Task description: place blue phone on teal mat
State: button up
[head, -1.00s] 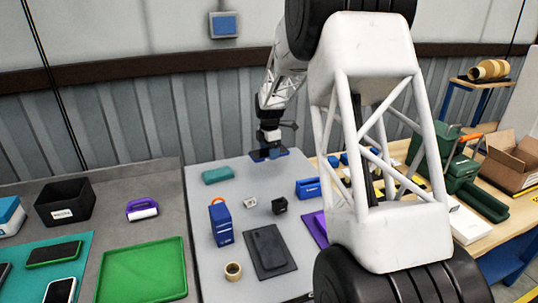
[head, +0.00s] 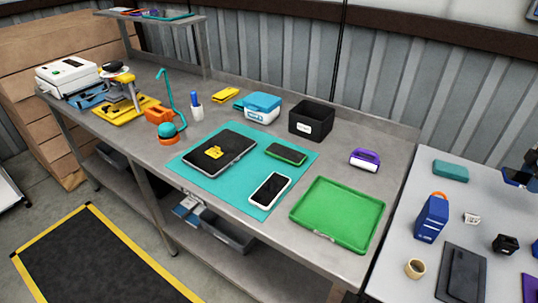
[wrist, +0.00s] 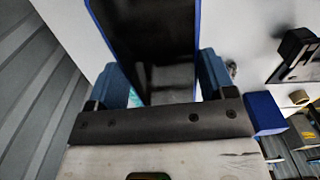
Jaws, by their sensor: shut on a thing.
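The blue phone (wrist: 145,40), a dark slab with a blue edge, is held between my gripper's two blue fingers (wrist: 165,85) in the wrist view. In the head view my gripper and the dark blue phone (head: 520,178) are at the right edge, partly cut off, above the light grey table. The teal mat (head: 238,184) lies on the grey metal bench to the left, well apart from my gripper. On it are a dark tablet (head: 232,141) with a yellow item (head: 214,152), a green-edged phone (head: 287,153) and a white phone (head: 270,189).
A green tray (head: 338,212) lies right of the mat. A black bin (head: 311,120), a blue-and-white box (head: 263,107) and a purple-and-white item (head: 365,159) stand near the back. A blue carton (head: 432,218) stands on the light table. Bare mat shows around its items.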

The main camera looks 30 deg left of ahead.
jog(key=r, duration=0.2)
jog(key=a+r, duration=0.1)
jog(key=r, duration=0.2)
jog(key=s+a+n, duration=0.3)
jog(key=a, duration=1.2)
jog(key=s+a+n, duration=0.2)
jog(key=a+n, duration=0.1)
jog(key=a, duration=1.2)
jog(key=s+a+n, duration=0.2)
jog(key=s+a, duration=0.1)
jog(key=a, duration=1.2)
jog(key=n, duration=0.9)
send_over(244, 179)
notch_tip(244, 179, down, 7)
jog(key=shift+r, duration=0.2)
jog(key=shift+w+f, duration=0.1)
jog(key=shift+f, duration=1.9)
